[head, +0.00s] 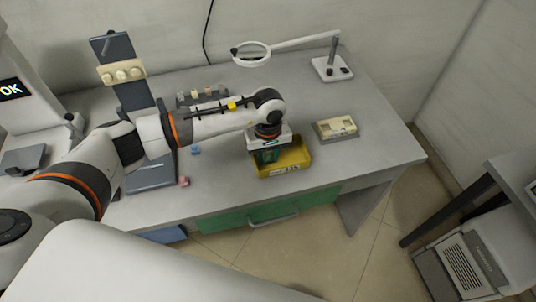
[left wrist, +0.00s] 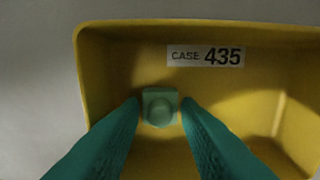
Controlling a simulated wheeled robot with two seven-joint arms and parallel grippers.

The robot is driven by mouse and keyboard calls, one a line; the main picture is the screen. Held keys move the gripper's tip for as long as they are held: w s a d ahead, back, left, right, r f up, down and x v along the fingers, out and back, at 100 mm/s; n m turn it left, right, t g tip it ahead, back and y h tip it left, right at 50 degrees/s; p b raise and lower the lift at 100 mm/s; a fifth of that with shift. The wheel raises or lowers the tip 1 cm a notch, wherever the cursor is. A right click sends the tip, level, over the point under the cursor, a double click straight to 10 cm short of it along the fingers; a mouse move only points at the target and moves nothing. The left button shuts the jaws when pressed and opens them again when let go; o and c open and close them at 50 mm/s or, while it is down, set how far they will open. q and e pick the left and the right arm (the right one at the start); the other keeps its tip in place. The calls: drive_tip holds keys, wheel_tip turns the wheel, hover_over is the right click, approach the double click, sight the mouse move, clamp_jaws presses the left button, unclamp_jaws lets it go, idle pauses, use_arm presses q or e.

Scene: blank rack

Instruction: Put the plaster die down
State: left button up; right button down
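The plaster die (left wrist: 160,107) is a small pale green block with a rounded knob, seen in the left wrist view. My left gripper (left wrist: 161,100) has one teal finger on each side of it, with no clear gap, and appears shut on it. The yellow case tray (left wrist: 100,50), labelled "CASE 435", lies around and below the fingertips. In the head view my left gripper (head: 268,156) points down into the yellow tray (head: 296,170) near the bench's front edge. The die is hidden there. I cannot tell whether it touches the tray floor. My right gripper is out of view.
A beige box (head: 336,128) sits right of the tray on the grey bench (head: 375,150). A magnifier lamp (head: 332,68) stands behind. A small rack (head: 190,97) and a stand (head: 122,72) are at the left. Small blue and pink pieces lie on the bench. The bench's right end is clear.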

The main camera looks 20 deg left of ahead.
sight(268, 156)
use_arm(q)
drive_tip(key=shift+r, duration=0.3)
wheel_tip(268, 156, up, 12)
drive_tip(key=b, duration=0.2)
drive_tip(key=shift+f, duration=0.15)
drive_tip(key=shift+f, duration=0.1)
